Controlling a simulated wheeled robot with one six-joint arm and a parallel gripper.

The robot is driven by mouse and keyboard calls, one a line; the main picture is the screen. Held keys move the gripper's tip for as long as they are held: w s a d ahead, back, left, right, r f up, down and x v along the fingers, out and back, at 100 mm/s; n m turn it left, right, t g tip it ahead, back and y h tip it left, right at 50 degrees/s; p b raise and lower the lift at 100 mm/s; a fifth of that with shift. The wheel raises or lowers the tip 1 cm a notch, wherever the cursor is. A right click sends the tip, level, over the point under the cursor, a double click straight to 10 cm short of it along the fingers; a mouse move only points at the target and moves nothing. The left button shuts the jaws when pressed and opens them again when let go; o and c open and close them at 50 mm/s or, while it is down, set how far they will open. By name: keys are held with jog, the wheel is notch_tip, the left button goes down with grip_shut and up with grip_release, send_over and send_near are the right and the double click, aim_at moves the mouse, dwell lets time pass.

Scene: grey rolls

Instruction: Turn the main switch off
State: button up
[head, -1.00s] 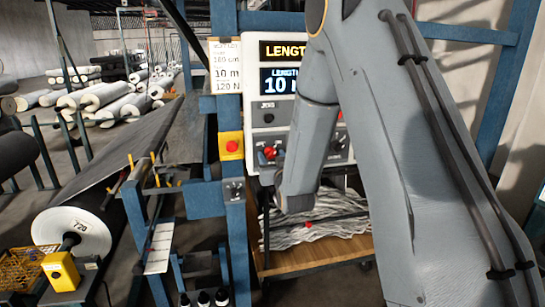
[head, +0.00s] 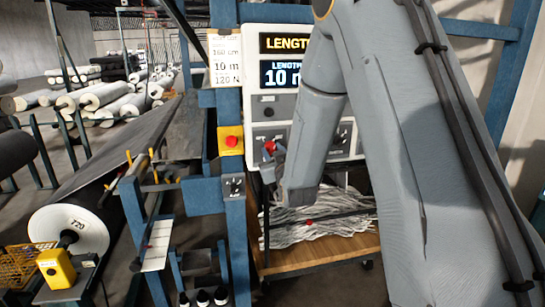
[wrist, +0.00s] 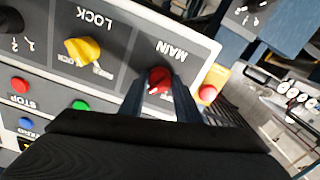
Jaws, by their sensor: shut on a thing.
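The main switch is a red rotary knob (wrist: 160,78) under an upside-down MAIN label on a dark grey panel (wrist: 125,45) in the wrist view. A small white mark shows on the knob's lower left side. My gripper (wrist: 161,88) is shut on the knob, one finger on each side. In the head view the red knob (head: 270,146) shows at the panel's lower left, with my gripper (head: 273,152) at it and my wrist just to the right. My arm hides part of the panel there.
A yellow LOCK knob (wrist: 84,50), a red STOP button (wrist: 19,85) and a green button (wrist: 80,105) share the panel. A yellow box with a red button (head: 231,141) is on the blue post beside it. A wooden cart of grey strips (head: 315,255) stands below.

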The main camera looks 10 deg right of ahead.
jog(key=n+b, duration=0.8)
jog(key=n, duration=0.3)
jog(key=shift+r+n+b, duration=0.1)
jog(key=shift+n+b, duration=1)
jog(key=shift+n, duration=0.9)
jog(key=o, duration=1.1)
